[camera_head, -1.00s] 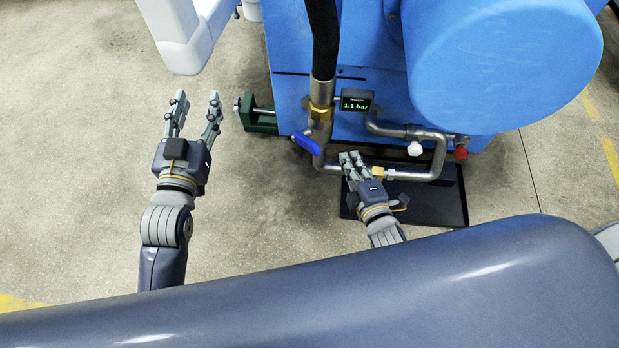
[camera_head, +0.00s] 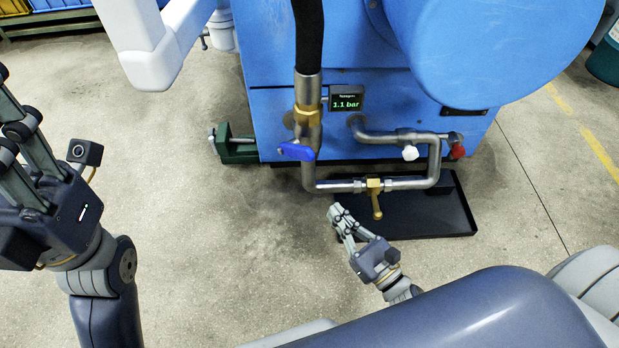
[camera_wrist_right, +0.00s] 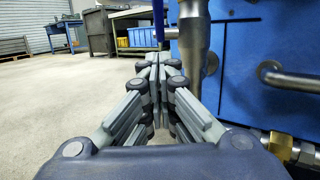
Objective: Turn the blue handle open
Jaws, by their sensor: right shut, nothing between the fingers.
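The blue handle (camera_head: 296,152) sits on the vertical metal pipe below the brass fitting and points left, slightly tilted. A narrow blue strip (camera_wrist_right: 159,22), likely this handle, shows above my fingertips in the right wrist view. My right gripper (camera_head: 340,215) is shut and empty, below and to the right of the handle and apart from it. Its closed fingertips show in the right wrist view (camera_wrist_right: 154,68). My left gripper (camera_head: 15,130) is large at the left edge, far from the handle; its fingertips are cut off, so its opening is unclear.
A brass valve with a lever (camera_head: 375,198) sits on the lower pipe above a black tray (camera_head: 440,222). A display (camera_head: 346,98) reads 1.1 bar on the blue machine (camera_head: 410,90). A green vise-like part (camera_head: 236,148) stands left. The floor between my arms is clear.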

